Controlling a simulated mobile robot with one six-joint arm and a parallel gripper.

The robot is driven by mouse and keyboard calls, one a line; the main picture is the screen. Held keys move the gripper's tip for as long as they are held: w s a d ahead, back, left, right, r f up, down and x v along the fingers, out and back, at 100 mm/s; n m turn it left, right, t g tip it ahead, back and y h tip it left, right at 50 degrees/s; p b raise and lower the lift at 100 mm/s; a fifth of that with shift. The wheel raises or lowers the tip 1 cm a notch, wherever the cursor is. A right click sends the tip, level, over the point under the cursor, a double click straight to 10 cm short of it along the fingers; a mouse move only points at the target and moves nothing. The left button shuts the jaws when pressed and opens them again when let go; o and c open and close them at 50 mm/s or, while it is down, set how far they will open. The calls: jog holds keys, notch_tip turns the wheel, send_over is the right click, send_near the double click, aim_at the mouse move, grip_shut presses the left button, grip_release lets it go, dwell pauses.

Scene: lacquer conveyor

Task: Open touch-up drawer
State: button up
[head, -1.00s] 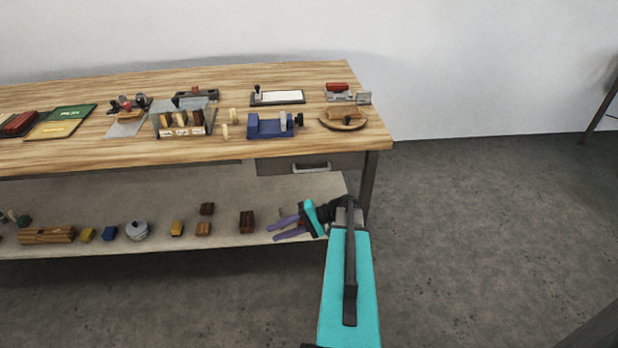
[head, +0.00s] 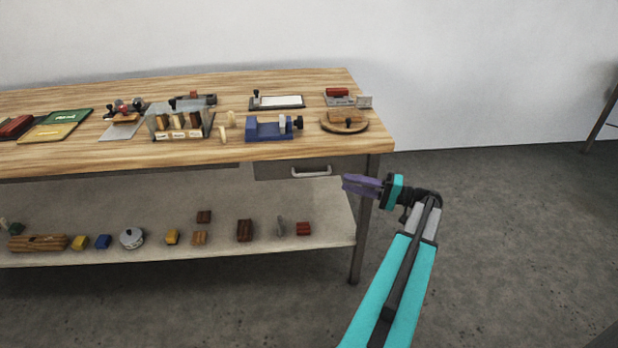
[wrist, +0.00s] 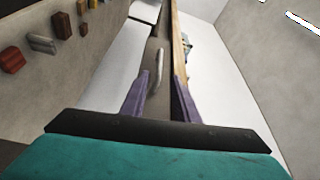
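The touch-up drawer (head: 272,169) is a grey front under the right end of the wooden workbench, and it looks shut. Its pale bar handle (head: 312,172) is on the front; it also shows in the wrist view (wrist: 158,66). My gripper (head: 345,184) has purple fingers pointing left, to the right of the handle and slightly lower in the head view.
The workbench top (head: 215,155) holds a blue vise (head: 268,128), a block rack (head: 180,124) and other tools. The lower shelf (head: 270,205) holds several small blocks. A bench leg (head: 361,230) stands close to my gripper. Floor to the right is clear.

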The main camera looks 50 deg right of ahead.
aim_at(311, 174)
jog(key=shift+w, duration=0.1)
jog(key=x, duration=1.3)
jog(key=shift+w+a, duration=0.2)
jog(key=shift+w, duration=0.1)
grip_shut()
